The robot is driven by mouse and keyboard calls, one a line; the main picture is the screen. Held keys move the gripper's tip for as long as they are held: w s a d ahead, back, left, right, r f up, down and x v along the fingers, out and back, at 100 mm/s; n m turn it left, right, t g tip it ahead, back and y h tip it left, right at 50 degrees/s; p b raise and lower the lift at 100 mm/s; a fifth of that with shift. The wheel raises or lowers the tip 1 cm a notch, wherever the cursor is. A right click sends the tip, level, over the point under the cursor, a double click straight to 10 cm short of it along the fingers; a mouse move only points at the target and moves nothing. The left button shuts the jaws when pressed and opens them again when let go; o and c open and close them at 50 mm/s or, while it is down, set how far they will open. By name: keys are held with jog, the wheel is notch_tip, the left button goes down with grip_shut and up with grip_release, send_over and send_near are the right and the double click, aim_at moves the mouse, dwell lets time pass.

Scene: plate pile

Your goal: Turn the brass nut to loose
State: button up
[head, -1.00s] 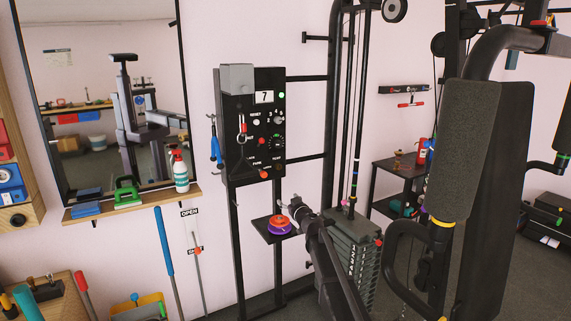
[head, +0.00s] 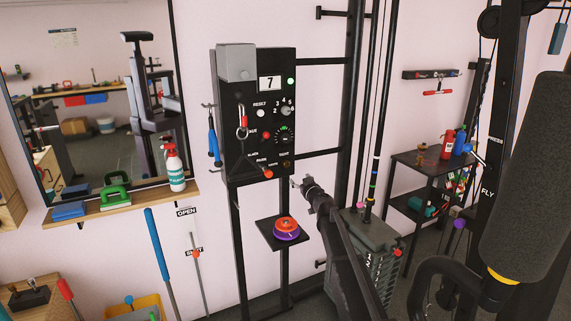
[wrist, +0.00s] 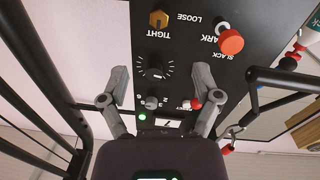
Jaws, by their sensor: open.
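The brass nut (wrist: 158,19) is a small hexagonal piece on the black control panel (wrist: 190,60). It shows at the top of the wrist view, with the words TIGHT and LOOSE next to it. In the head view the nut (head: 286,164) is a tiny dark-gold spot at the panel's lower right corner. My gripper (wrist: 160,72) is open and empty, its fingers spread either side of a black dial, apart from the nut. In the head view my gripper (head: 306,184) is just below and right of the panel. Which way the nut is turned I cannot tell.
A lever with a red knob (wrist: 230,42) sticks out beside the nut. A black dial (wrist: 156,68) with tick marks lies between my fingers in the picture. A small shelf (head: 270,240) carries orange and purple discs below the panel. A weight stack (head: 375,235) stands to the right.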

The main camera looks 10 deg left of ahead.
aim_at(287, 165)
jog(key=shift+w+d, duration=0.1)
jog(key=shift+d, duration=0.05)
jog(key=x, duration=1.4)
dwell(0.5)
